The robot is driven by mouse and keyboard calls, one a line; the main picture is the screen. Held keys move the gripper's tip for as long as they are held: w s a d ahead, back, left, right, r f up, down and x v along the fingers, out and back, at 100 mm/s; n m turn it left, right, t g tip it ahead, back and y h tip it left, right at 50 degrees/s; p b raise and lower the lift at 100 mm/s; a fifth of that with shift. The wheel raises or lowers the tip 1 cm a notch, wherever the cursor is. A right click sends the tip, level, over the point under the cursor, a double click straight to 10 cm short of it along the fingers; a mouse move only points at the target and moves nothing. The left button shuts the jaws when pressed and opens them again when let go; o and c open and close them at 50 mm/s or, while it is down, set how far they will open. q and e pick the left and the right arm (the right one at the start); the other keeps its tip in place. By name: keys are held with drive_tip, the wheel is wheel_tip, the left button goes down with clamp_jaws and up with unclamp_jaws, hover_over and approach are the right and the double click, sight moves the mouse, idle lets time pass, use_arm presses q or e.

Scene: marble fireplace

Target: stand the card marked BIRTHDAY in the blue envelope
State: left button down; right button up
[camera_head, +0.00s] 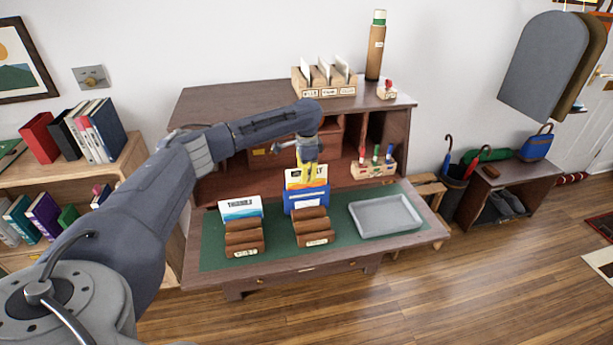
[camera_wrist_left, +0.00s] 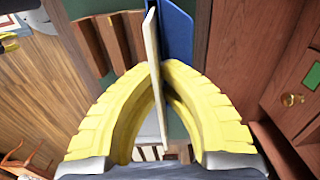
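My left gripper (camera_head: 305,167) has yellow fingers and points down over the desk. In the wrist view its fingers (camera_wrist_left: 155,75) are closed on the top of a thin card (camera_wrist_left: 153,45), seen edge-on. In the head view this card (camera_head: 300,183) is yellow-orange and upright, its print too small to read. The blue envelope (camera_head: 307,200) stands upright behind a wooden holder, its front covering the card's lower part. In the wrist view the blue envelope (camera_wrist_left: 178,30) lies right beside the card; how deep the card sits inside is unclear. My right gripper is not in view.
A white and blue card (camera_head: 241,208) stands in the left wooden holder (camera_head: 244,240). The right wooden holder (camera_head: 313,230) is in front of the envelope. A grey tray (camera_head: 385,216) lies empty at right. The desk's hutch (camera_head: 240,103) rises close behind my gripper.

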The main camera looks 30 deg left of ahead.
use_arm(q)
drive_tip(key=shift+f, duration=0.65)
idle(0.3)
drive_tip(key=c, duration=1.5)
unclamp_jaws()
drive_tip(key=shift+r, duration=0.1)
drive_tip(key=shift+r, duration=4.4)
